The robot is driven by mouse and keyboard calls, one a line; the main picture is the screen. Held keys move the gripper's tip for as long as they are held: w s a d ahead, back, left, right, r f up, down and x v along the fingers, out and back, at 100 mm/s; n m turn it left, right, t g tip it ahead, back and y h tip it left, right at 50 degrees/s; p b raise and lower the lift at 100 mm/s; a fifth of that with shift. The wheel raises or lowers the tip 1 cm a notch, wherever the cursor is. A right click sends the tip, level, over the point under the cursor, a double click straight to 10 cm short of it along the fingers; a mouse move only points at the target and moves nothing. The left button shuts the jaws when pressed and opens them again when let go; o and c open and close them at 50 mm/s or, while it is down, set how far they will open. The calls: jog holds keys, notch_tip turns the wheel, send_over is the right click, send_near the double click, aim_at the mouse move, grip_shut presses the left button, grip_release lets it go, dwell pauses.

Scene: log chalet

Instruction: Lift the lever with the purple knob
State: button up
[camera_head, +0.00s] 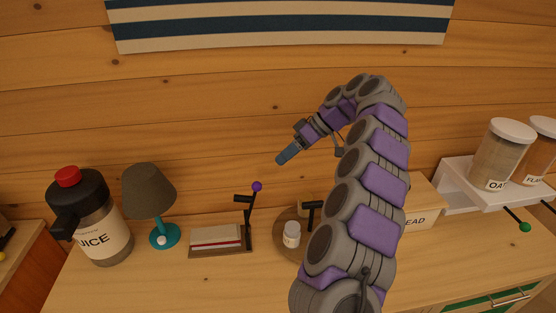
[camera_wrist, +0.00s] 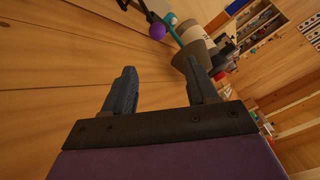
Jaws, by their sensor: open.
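The lever (camera_head: 249,209) with the purple knob (camera_head: 257,187) stands upright, leaning slightly right, at the right end of a small base on the counter. The purple knob also shows in the wrist view (camera_wrist: 157,31), near the top and beyond my fingertips. My gripper (camera_head: 282,158) is above the knob and a little to its right in the head view, apart from it. In the wrist view my gripper (camera_wrist: 160,80) is open, with nothing between its two dark blue fingers. My arm hides part of the counter on the right.
A teal lamp (camera_head: 150,195) and a juice jug (camera_head: 92,220) stand left of the lever. A white jar (camera_head: 292,236) sits on a round wooden board to its right. A bread box (camera_head: 424,205) and a white shelf (camera_head: 468,188) are farther right. The log wall is close behind.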

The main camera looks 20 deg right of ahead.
jog(key=shift+p+v, duration=0.55)
jog(key=shift+v, duration=0.6)
